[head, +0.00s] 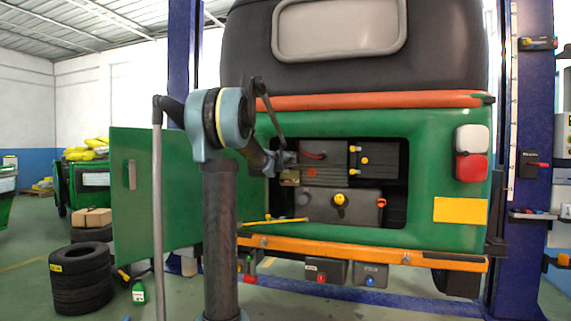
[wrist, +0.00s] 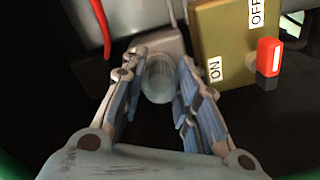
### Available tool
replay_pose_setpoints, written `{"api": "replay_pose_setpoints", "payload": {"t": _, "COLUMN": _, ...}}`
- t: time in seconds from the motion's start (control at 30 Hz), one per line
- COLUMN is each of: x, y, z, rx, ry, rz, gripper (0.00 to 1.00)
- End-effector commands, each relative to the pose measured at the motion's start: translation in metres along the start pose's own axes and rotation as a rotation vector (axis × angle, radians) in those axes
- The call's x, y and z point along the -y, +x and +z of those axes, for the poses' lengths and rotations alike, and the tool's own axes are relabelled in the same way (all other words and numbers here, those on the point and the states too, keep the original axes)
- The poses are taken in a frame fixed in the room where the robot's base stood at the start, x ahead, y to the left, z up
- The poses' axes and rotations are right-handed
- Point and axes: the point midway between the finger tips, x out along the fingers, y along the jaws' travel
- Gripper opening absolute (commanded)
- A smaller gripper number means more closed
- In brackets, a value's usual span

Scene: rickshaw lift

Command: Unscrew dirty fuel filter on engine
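In the wrist view, a cloudy, see-through cylinder (wrist: 159,79), which looks like the fuel filter, sits under a grey block (wrist: 146,48). My gripper (wrist: 159,88) has one finger on each side of it, spread about as wide as the cylinder. Whether the pads touch it cannot be told. In the head view, my arm reaches into the open engine bay of the green rickshaw (head: 430,140), and my gripper (head: 285,160) is at the bay's left part. The filter cannot be made out there.
A tan box (wrist: 225,45) with ON and OFF labels and a red switch (wrist: 269,57) stands close right of my fingers. A red cable (wrist: 105,25) hangs at the left. The open green door (head: 150,215) stands left of the bay; an orange bumper (head: 370,252) runs below.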

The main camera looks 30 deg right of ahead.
Motion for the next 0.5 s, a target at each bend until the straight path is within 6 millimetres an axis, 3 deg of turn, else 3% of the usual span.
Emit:
{"api": "replay_pose_setpoints", "payload": {"t": 0.23, "x": 0.0016, "y": -0.0003, "z": -0.0003, "rx": -0.002, "ry": -0.047, "rz": -0.001, "gripper": 0.07}}
{"api": "replay_pose_setpoints", "payload": {"t": 0.5, "x": 0.0021, "y": 0.0002, "z": -0.0007, "rx": -0.002, "ry": -0.296, "rz": -0.001, "gripper": 0.07}}
